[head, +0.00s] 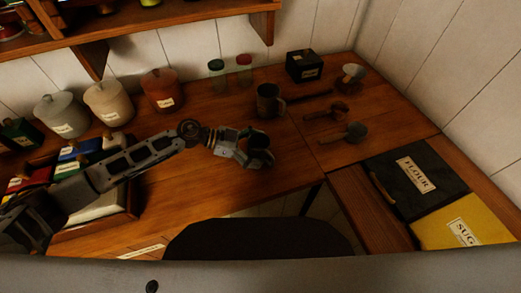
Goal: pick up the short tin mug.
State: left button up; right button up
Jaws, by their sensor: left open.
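My right gripper is not in view.
Wooden scoops (325,112) lie to the right. A black box (304,65) and two small shakers (216,70) stand behind. Lidded canisters (162,90) line the wall at left. Flour (417,178) and sugar (463,225) packages lie at right. A shelf (130,30) overhangs the back left.

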pick_arm(q)
jog(key=shift+d+f, duration=0.15)
jog(key=shift+d, duration=0.2)
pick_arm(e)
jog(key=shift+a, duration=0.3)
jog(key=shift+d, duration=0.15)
pick_arm(q)
jog(key=shift+c, duration=0.5)
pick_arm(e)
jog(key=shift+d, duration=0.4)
pick_arm(q)
jog(key=c, duration=1.1)
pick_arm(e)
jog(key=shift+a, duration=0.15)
